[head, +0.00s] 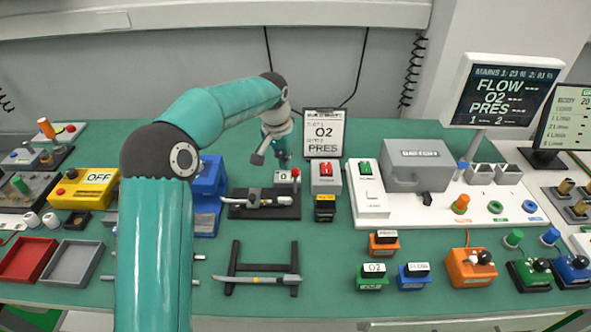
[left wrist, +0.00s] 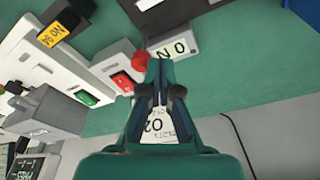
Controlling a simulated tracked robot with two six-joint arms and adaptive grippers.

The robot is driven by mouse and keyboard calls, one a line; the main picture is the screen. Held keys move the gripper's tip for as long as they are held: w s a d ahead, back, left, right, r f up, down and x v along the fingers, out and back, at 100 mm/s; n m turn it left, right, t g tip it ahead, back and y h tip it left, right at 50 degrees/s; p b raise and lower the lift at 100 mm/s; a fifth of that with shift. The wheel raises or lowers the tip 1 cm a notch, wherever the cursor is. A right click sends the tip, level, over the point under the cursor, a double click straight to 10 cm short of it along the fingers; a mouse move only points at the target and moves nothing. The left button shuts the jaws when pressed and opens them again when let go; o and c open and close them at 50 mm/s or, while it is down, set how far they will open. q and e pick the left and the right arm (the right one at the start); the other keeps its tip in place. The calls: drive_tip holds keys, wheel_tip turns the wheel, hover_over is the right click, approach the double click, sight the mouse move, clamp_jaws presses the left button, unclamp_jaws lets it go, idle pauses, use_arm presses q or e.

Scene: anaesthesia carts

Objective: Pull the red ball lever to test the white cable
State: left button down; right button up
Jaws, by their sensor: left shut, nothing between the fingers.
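The red ball (head: 295,173) of the lever sits at a small white block with a black-lettered label, at the back right of a black test fixture (head: 238,211). The white cable (head: 268,201) lies across this fixture. My left gripper (head: 284,163) points down just behind and left of the ball, shut and empty. In the left wrist view the red ball (left wrist: 139,60) is just beside the shut fingertips (left wrist: 160,62), in front of the lettered label (left wrist: 178,48). I cannot tell whether the fingers touch the ball. My right gripper is not in view.
A white box with a red switch (head: 326,177) and an "O2 PRES" sign (head: 324,133) stand close on the right. A blue block (head: 208,190) stands left. A black rack (head: 262,268) holds another cable in front. Green mat is free between them.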

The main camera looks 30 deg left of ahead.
sight(296, 170)
use_arm(q)
drive_tip(key=shift+f, duration=0.1)
drive_tip(key=shift+f+b, duration=1.3)
drive_tip(key=shift+f, duration=0.6)
drive_tip(key=shift+d, duration=0.1)
drive_tip(key=shift+w+d+f+p, duration=0.2)
drive_tip(key=shift+w+d, duration=0.25)
drive_tip(key=shift+d, duration=0.2)
drive_tip(key=shift+w+d+f+p, duration=0.1)
drive_tip(key=shift+w+d+p, duration=0.1)
drive_tip(key=shift+w+d, duration=0.3)
drive_tip(key=shift+s+d, duration=0.1)
drive_tip(key=shift+s+a+r+b, duration=0.15)
drive_tip(key=shift+s+a, duration=0.3)
drive_tip(key=shift+a, duration=0.3)
drive_tip(key=shift+s+a+f+b, duration=0.1)
drive_tip(key=shift+s+a, duration=0.35)
drive_tip(key=shift+a, duration=0.25)
drive_tip(key=shift+s+a+r+b, duration=0.15)
drive_tip(key=shift+s+a, duration=0.3)
drive_tip(key=shift+a, duration=0.3)
wheel_tip(296, 170, up, 7)
drive_tip(key=p, duration=0.6)
